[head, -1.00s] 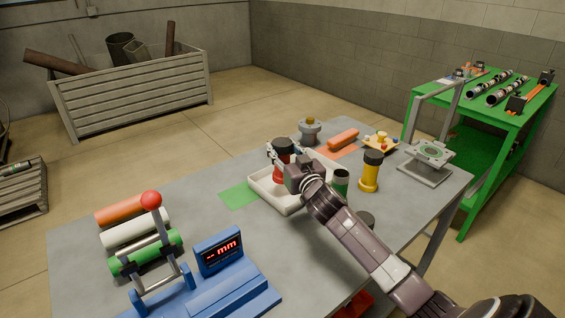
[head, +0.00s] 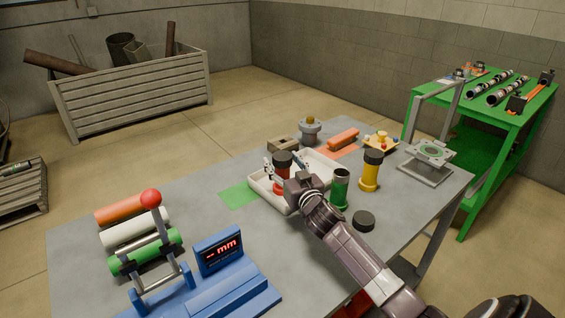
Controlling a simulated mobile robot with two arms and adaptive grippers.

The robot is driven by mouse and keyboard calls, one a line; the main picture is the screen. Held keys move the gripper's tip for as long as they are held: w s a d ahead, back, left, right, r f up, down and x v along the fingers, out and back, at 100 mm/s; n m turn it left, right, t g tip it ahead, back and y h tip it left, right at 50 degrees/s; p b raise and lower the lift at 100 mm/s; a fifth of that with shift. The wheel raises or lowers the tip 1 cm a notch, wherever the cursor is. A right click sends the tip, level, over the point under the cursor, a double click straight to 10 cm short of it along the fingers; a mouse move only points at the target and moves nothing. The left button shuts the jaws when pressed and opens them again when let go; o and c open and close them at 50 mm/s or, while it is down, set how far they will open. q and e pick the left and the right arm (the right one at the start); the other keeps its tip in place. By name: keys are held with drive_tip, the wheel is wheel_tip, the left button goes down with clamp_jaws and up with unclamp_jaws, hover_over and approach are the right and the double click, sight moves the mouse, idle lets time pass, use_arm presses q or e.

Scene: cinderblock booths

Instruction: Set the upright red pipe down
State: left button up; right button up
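The red pipe (head: 283,172) stands upright with a black cap, over the pale tray (head: 262,200) at the middle of the table. My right gripper (head: 281,169) is around the pipe and looks shut on it, with one finger showing along its left side. My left gripper is not in view.
A green pipe (head: 340,189), a black cap (head: 364,220) and a yellow pipe (head: 370,172) stand to the right of the tray. A tan block (head: 284,145) lies behind it. A green mat (head: 239,194) is clear on the left. A blue gauge (head: 220,252) is at the front.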

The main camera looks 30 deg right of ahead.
drive_tip(key=shift+r, duration=0.2)
drive_tip(key=shift+s+a+f, duration=0.1)
drive_tip(key=shift+s+f, duration=0.05)
drive_tip(key=shift+s, duration=0.25)
drive_tip(key=s+a+b, duration=0.1)
drive_tip(key=s+a, duration=0.1)
drive_tip(key=s, duration=0.9)
